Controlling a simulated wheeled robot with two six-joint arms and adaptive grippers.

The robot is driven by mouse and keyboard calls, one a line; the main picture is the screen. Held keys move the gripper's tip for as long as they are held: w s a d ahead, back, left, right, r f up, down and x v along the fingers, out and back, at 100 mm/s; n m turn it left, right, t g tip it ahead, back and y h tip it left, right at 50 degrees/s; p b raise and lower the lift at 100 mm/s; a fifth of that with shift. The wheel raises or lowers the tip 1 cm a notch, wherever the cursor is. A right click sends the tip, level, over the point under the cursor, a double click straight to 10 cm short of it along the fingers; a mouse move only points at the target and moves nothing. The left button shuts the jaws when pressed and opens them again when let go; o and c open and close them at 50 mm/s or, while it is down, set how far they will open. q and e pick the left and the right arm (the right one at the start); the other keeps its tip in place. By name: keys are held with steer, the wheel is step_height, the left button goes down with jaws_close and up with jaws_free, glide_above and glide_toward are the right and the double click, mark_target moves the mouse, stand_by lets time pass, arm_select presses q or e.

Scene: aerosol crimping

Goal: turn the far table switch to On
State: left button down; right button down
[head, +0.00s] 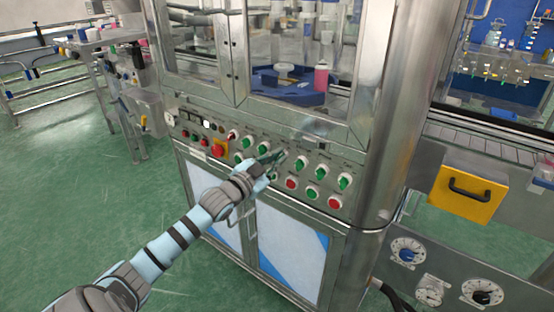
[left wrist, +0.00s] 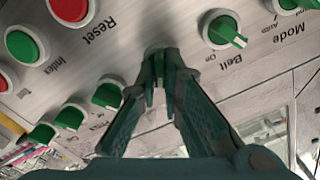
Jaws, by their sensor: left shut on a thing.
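My left gripper (head: 281,156) reaches the front control panel of the metal cabinet. In the left wrist view its dark green fingers (left wrist: 162,72) come together on a green switch knob (left wrist: 153,54) on the panel. The fingertips cover most of this knob and its label, so I cannot read its name or setting. To its right in that view, a green knob (left wrist: 224,31) is labelled Belt, with On beside it. My right gripper is not in view.
Neighbouring knobs sit close to my fingers. A yellow drawer (head: 466,190) is at the right. Green floor is open at the left.

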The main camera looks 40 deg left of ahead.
arm_select(q)
steer(key=c, duration=1.8)
jaws_free()
steer(key=shift+o, duration=0.4)
steer(key=shift+r, duration=0.1)
step_height(320, 180, up, 10)
steer(key=shift+f, duration=0.1)
